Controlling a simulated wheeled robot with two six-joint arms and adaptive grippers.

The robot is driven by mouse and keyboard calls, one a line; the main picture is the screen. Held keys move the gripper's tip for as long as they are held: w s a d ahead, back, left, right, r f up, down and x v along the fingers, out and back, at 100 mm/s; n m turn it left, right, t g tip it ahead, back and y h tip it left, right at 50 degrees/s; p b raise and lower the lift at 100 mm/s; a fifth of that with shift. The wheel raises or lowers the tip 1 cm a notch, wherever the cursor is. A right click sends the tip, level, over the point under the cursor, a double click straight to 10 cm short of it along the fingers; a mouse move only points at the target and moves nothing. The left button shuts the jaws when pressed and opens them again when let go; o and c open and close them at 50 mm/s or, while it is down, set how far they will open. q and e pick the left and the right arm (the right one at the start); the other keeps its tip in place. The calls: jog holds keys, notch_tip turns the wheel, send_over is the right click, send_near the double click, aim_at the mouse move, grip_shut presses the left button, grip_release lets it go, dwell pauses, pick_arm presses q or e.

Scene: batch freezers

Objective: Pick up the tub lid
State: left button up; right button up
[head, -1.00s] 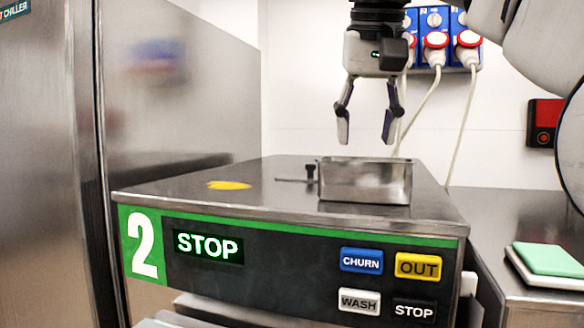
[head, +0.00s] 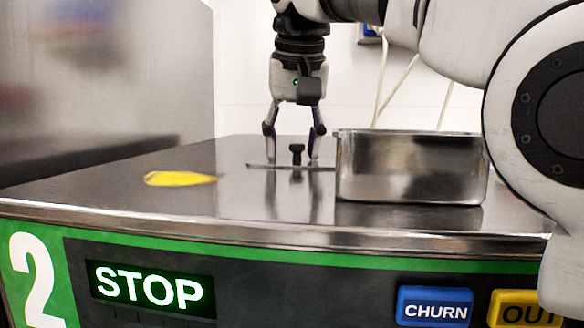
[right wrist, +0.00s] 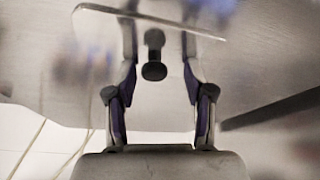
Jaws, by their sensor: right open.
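The tub lid (head: 262,166) is a thin, flat metal plate with a black knob (head: 297,152). It lies on top of the freezer, left of the metal tub (head: 410,170). My right gripper (head: 294,156) points down over the lid, open, with one finger on each side of the knob and a gap to it. In the right wrist view the knob (right wrist: 153,55) stands between the two open fingers, and the lid's edge shows as a thin bright line. My left gripper is out of view.
The steel freezer top (head: 110,190) is bare around the lid except for a yellow scraper-like piece (head: 180,178) at left. The open tub stands close to the right. A tall steel cabinet (head: 100,70) rises at back left.

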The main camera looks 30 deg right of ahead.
jog(key=shift+s+r, duration=0.2)
jog(key=shift+s, duration=0.1)
jog(key=shift+s+r, duration=0.15)
jog(key=shift+s, duration=0.3)
jog(key=shift+c, duration=1.4)
jog(key=shift+s+r, duration=0.15)
jog(key=shift+s, duration=0.2)
jog(key=c, duration=0.6)
grip_shut()
jog(key=shift+w+f, duration=0.2)
jog(key=shift+w, duration=0.1)
jog(key=shift+r, duration=0.1)
